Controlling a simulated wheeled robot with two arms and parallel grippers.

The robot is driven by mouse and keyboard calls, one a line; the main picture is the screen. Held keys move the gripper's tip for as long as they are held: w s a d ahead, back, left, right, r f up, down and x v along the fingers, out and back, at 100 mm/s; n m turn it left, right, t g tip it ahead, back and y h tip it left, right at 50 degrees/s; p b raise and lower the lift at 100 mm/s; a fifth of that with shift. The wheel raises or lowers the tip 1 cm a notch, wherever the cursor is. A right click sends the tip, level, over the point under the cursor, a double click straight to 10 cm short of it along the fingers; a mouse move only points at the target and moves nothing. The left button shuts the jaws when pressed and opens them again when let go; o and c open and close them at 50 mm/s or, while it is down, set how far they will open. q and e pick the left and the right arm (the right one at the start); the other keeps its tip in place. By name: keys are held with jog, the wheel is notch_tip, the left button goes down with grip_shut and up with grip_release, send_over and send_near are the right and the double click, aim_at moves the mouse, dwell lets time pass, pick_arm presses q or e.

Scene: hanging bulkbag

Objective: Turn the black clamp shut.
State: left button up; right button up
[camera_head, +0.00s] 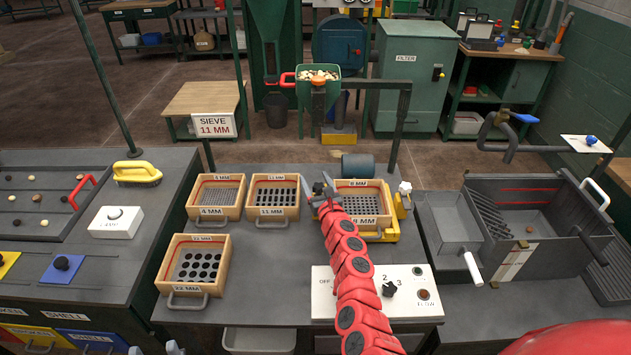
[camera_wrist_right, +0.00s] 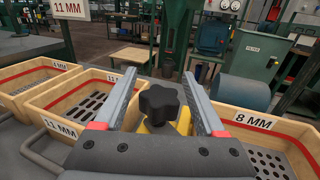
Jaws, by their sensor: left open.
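The black clamp is a star-shaped knob (camera_wrist_right: 159,103) on a yellow mount (camera_wrist_right: 160,127), in the right wrist view. In the head view it shows small and partly covered at the left side of the yellow sieve holder (camera_head: 390,234). My right gripper (camera_head: 316,180), on the red arm, is at the clamp. Its two grey fingers stand apart on either side of the knob, with gaps visible in the wrist view (camera_wrist_right: 162,62). The 8 MM sieve (camera_wrist_right: 262,122) sits in the holder. My left gripper (camera_head: 154,349) shows only as grey tips at the bottom edge, apart.
Wooden sieve boxes stand left of the holder: 4 MM (camera_head: 213,212), 11 MM (camera_head: 272,211) and 22 MM (camera_head: 192,287). A white dial panel (camera_head: 405,280) lies in front. A second knob (camera_head: 404,187) is at the holder's right. A feeder (camera_head: 318,86) stands behind.

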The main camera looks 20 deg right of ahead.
jog(key=shift+s+r, duration=0.1)
jog(key=shift+s+p, duration=0.2)
jog(key=shift+p, duration=0.15)
jog(key=s+p, duration=0.3)
jog(key=s, duration=0.3)
send_near(321, 191)
jog(key=shift+s, duration=1.2)
